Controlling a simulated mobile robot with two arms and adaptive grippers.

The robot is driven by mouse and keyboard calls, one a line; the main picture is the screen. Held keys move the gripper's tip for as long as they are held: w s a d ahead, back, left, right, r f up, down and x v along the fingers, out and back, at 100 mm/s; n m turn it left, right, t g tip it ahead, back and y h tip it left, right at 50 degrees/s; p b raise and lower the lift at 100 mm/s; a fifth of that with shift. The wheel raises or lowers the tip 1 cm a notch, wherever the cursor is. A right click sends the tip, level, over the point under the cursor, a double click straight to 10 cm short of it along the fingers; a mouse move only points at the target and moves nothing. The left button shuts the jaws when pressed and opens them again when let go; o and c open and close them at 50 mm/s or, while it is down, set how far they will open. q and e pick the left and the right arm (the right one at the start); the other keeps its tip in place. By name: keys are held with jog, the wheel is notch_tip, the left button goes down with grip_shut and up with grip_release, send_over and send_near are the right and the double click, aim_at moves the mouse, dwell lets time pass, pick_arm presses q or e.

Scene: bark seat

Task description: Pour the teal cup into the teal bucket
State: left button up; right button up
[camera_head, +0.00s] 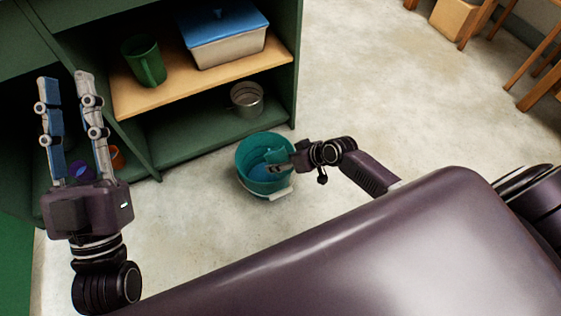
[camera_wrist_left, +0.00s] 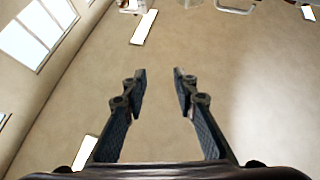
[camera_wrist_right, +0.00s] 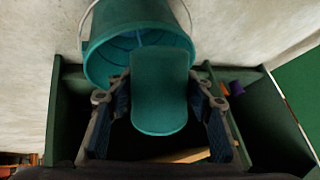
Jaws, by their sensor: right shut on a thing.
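The teal bucket (camera_head: 243,158) stands on the floor in front of the green shelf unit, with a pale handle at its side and a blue patch inside. My right gripper (camera_head: 281,169) is over the bucket's right rim and shut on the teal cup (camera_head: 272,156). The cup shows between both fingers in the right wrist view (camera_wrist_right: 160,92), in front of the bucket's open mouth (camera_wrist_right: 112,22). It looks tipped over the bucket; what is in the cup is hidden. My left gripper (camera_head: 66,80) is raised at the left, open and empty, fingers up.
The shelf unit (camera_head: 215,130) holds a dark green mug (camera_head: 144,62) and a blue-lidded box (camera_head: 226,50) above, and a metal tin (camera_head: 247,97) below. Purple (camera_head: 78,169) and orange (camera_head: 117,157) things sit low behind my left gripper. Floor right of the bucket is clear.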

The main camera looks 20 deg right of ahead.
jog(key=shift+r, duration=0.1)
jog(key=shift+p, duration=0.45)
jog(key=shift+r+g+p, duration=0.15)
jog(key=shift+g+p, duration=0.25)
jog(key=shift+p, duration=0.05)
jog(key=shift+r+p, duration=0.1)
jog(key=shift+p, duration=0.3)
pick_arm(q)
jog(key=w+a+f+g+y, duration=0.1)
jog(key=w+f+g, duration=0.3)
jog(key=f+g, duration=0.4)
jog(key=shift+f+y+p, duration=0.3)
jog(key=shift+f+y, duration=0.6)
jog(key=shift+f, duration=2.9)
pick_arm(e)
jog(key=shift+r+g, duration=0.1)
jog(key=shift+g, duration=0.3)
pick_arm(q)
jog(key=shift+f+g, duration=0.1)
jog(key=shift+g, duration=0.2)
